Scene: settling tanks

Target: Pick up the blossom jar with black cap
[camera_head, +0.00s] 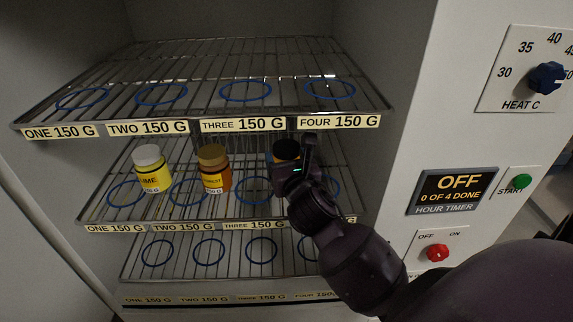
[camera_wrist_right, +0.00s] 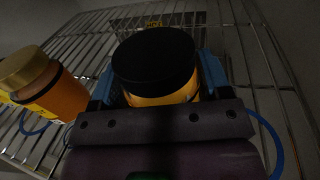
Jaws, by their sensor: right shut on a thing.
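The jar with the black cap (camera_wrist_right: 156,60) has an orange body and stands between the fingers of my right gripper (camera_wrist_right: 158,85) in the right wrist view. The gripper is shut on it. In the head view my right gripper (camera_head: 294,165) reaches to the middle shelf, and the jar's black cap (camera_head: 286,149) shows just behind it. The gripper hides most of the jar and its label, and I cannot tell whether the jar touches the shelf. My left gripper is not in view.
An orange jar with a gold cap (camera_head: 214,168) stands left of the held jar, and a yellow jar with a white cap (camera_head: 150,168) stands further left. The top wire shelf (camera_head: 205,85) is close above. The control panel (camera_head: 452,190) is at the right.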

